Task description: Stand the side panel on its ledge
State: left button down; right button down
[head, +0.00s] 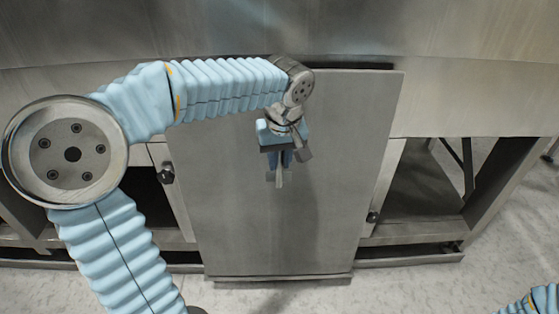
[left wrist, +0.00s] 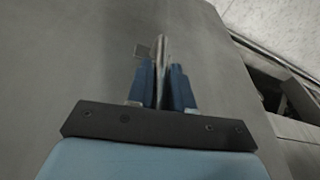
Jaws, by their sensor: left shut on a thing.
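The side panel (head: 235,215) is a large flat grey metal sheet in the middle of the head view, in front of the machine's frame. My left gripper (head: 280,165) is over its upper middle, shut on the panel's small metal handle (head: 279,179). The left wrist view shows the blue fingers (left wrist: 168,88) closed around the handle (left wrist: 160,58), with the panel face (left wrist: 95,65) behind. The panel's bottom edge is near the frame's low rail (head: 415,256); the ledge behind it is hidden, and I cannot tell whether they touch. My right gripper is out of view.
Dark open bays flank the panel, with a dark knob (head: 167,173) at left and another (head: 372,217) at right, close to the panel's sides. The machine's curved steel body (head: 460,85) overhangs above.

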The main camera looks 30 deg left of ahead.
pick_arm(q)
jog(key=shift+w+a+r, duration=0.15)
jog(key=shift+w+a, duration=0.4)
jog(key=shift+w, duration=0.35)
jog(key=shift+f+b, duration=0.6)
jog(key=shift+f, duration=0.5)
jog(key=c, duration=0.9)
grip_release()
jog(key=shift+f, duration=0.15)
jog(key=r, duration=0.4)
jog(key=s+d+r+p, duration=0.1)
jog(key=r, duration=0.4)
jog(key=d+r+p, duration=0.1)
jog(key=r, duration=0.3)
jog(key=shift+s+r, duration=0.4)
